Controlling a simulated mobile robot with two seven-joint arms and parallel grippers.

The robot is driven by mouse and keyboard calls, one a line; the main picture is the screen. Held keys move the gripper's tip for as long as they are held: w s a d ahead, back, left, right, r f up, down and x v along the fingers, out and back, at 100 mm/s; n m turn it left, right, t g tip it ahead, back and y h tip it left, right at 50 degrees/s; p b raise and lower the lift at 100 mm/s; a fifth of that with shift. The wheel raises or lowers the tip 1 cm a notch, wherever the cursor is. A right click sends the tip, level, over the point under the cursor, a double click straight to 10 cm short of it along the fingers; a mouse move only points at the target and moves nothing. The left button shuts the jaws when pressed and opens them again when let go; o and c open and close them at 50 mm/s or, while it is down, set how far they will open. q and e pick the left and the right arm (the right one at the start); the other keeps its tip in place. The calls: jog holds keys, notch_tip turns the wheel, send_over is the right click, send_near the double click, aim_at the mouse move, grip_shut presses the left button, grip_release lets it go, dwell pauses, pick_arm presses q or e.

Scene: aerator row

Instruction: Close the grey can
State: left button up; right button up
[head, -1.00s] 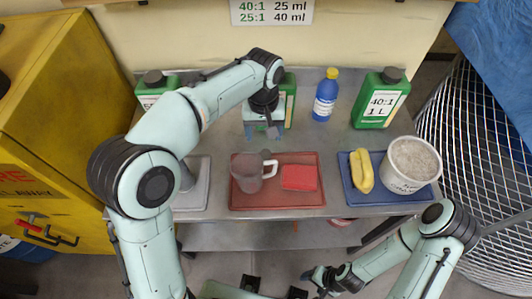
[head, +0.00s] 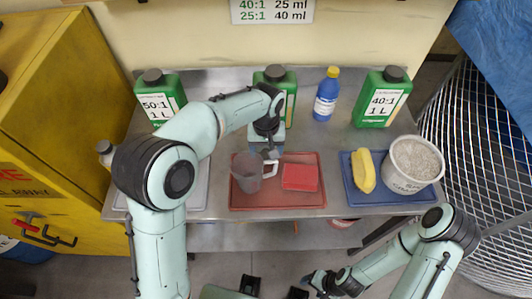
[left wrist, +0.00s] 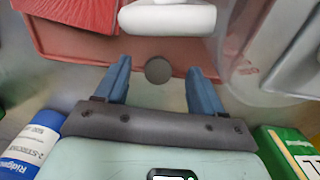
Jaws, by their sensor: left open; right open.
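My left gripper (head: 267,148) is open and empty above the back edge of the red tray, behind the grey jug (head: 250,172). In the left wrist view its two blue fingers (left wrist: 158,85) stand apart, with a dark grey cap-like disc (left wrist: 158,70) between them in the picture, below the jug's white handle (left wrist: 166,19). I cannot tell the disc's height. A small pale-topped container (head: 105,149) shows left of my left arm and may be the grey can; the arm hides most of that area. My right gripper (head: 318,282) is open, low in front of the table.
The red tray (head: 278,200) also holds a red cloth-like block (head: 300,177). Green bottles (head: 160,95) and a blue bottle (head: 326,97) stand along the back. A blue tray (head: 350,187) holds a yellow item (head: 363,172) and a white bucket (head: 412,170). A grey tray (head: 198,190) lies left.

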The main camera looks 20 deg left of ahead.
aim_at(266, 157)
pick_arm(q)
notch_tip(266, 157, down, 2)
jog(key=shift+f, duration=0.25)
pick_arm(e)
jog(key=shift+s+f, duration=0.1)
pick_arm(q)
jog(key=c, duration=1.1)
jog(key=shift+r, duration=0.1)
notch_tip(266, 157, up, 20)
jog(key=p, duration=0.3)
pick_arm(e)
jog(key=w+r, duration=0.1)
jog(key=r, duration=0.1)
jog(key=w+r, duration=0.2)
